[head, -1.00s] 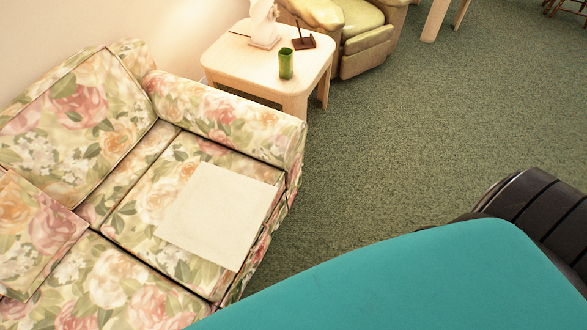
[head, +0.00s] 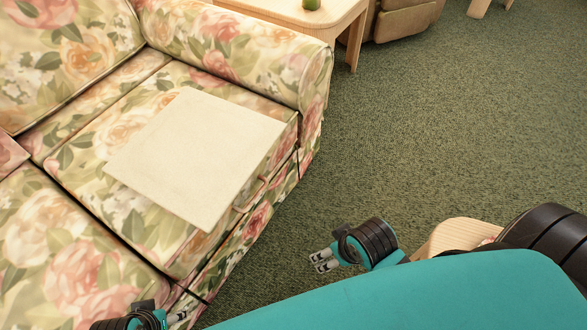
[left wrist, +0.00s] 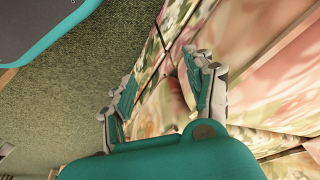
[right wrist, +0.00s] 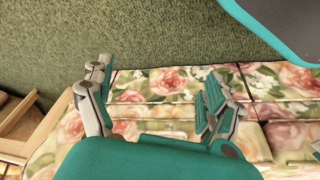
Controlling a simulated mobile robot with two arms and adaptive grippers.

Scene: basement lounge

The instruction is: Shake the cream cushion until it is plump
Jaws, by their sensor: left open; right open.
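The cream cushion (head: 200,155) lies flat on the seat of the floral sofa (head: 75,255) in the head view, near the sofa's armrest. It looks thin and square, with a small loop at its front right edge. My right gripper (head: 322,260) is open and empty over the carpet, in front of the sofa and apart from the cushion. My left gripper (head: 181,317) shows only partly at the bottom edge, by the sofa's front; the left wrist view shows its fingers (left wrist: 160,72) spread. The right wrist view shows open fingers (right wrist: 155,78). I cannot make out the cushion in either wrist view.
A wooden side table (head: 320,18) with a green cup (head: 311,4) stands beyond the armrest. Part of an armchair (head: 408,18) shows behind it. The green carpet (head: 450,130) to the right of the sofa is clear.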

